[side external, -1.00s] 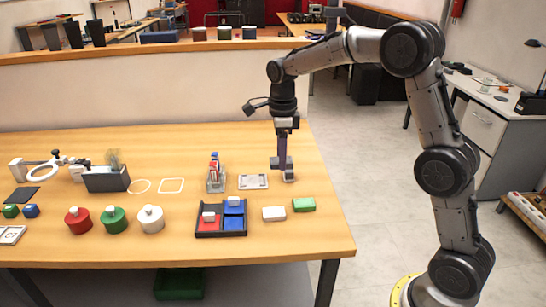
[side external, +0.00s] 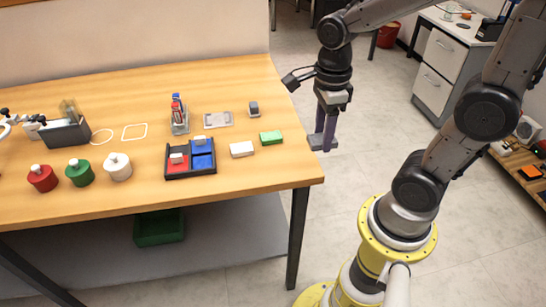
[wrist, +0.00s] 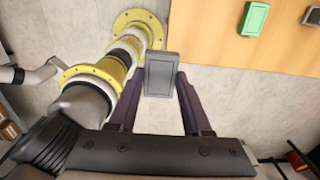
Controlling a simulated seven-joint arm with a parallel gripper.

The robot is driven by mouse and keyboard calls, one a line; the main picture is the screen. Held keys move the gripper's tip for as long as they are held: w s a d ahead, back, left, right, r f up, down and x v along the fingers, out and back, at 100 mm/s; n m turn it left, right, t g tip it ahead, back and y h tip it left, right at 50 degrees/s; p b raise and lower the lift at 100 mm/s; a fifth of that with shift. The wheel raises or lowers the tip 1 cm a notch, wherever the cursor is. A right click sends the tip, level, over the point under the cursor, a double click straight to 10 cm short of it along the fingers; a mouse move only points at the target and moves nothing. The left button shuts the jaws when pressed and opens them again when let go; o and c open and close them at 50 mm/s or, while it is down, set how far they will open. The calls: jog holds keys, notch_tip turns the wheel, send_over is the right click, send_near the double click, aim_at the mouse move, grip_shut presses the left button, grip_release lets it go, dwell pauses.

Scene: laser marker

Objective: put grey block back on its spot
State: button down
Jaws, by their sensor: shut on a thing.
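My gripper (side external: 322,142) hangs pointing down, off the right edge of the table and over the floor. It is shut on a grey block (wrist: 161,75), which sits between the dark purple fingertips in the wrist view. Another small grey block (side external: 253,108) stands on the table near its right edge, apart from my gripper; it also shows at the top right corner of the wrist view (wrist: 312,16). A flat light grey plate (side external: 218,120) lies to its left. I cannot tell which place is the held block's spot.
A green block (side external: 271,138) and a white block (side external: 242,149) lie near the table's right end. A dark divided tray (side external: 176,172) with red and blue compartments stands left of them. Knobbed red, green and white cylinders stand farther left. Open floor lies under my gripper.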

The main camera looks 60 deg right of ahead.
jog(key=shift+s+r, duration=0.15)
jog(key=shift+w, duration=0.35)
jog(key=w+f, duration=0.4)
jog(key=w, duration=0.4)
send_over(273, 158)
jog(key=f, duration=0.5)
jog(key=shift+s+f, duration=0.1)
jog(key=shift+s, duration=0.1)
jog(key=shift+w+f, duration=0.2)
jog(key=shift+f, duration=1.5)
jog(key=shift+f, duration=0.15)
jog(key=shift+c, duration=1.7)
grip_release()
